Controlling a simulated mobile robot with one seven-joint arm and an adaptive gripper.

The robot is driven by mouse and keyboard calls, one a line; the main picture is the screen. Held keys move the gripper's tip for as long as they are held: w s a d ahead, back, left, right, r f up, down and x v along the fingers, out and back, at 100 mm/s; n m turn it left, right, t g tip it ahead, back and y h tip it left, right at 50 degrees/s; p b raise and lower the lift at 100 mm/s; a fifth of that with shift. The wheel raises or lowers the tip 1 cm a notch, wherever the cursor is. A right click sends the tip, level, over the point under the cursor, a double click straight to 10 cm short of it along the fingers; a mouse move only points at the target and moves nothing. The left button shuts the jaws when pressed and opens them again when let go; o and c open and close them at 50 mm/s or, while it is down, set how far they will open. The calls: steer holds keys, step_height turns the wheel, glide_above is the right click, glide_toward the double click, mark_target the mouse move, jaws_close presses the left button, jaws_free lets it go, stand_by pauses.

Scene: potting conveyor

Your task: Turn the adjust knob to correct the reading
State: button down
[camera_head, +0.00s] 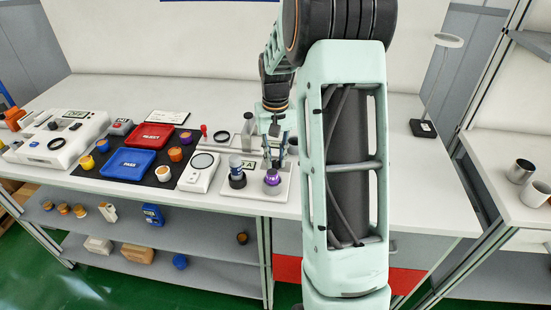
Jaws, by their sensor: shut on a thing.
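My gripper (275,154) points down over a white test fixture (240,199) on the bench, just left of my arm link. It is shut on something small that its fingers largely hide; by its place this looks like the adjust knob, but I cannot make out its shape. The fixture has a small display (248,165), which seems to show a letter A. A grey-blue cylinder (237,170) with a dark base stands at its left. A purple round part (272,177) sits at its front right, just in front of the fingers. No reading is legible.
A white scale-like unit (199,172) stands left of the fixture. Farther left are a blue PASS tray (128,164), a red REJECT tray (152,135) and a larger white instrument (60,140). A lamp (423,128) stands at right. The bench right of my arm is mostly clear.

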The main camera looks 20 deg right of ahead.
mark_target(275, 162)
steer(key=c, duration=1.8)
jaws_free()
steer(key=shift+o, duration=0.2)
steer(key=shift+r, duration=0.15)
step_height(275, 162, up, 12)
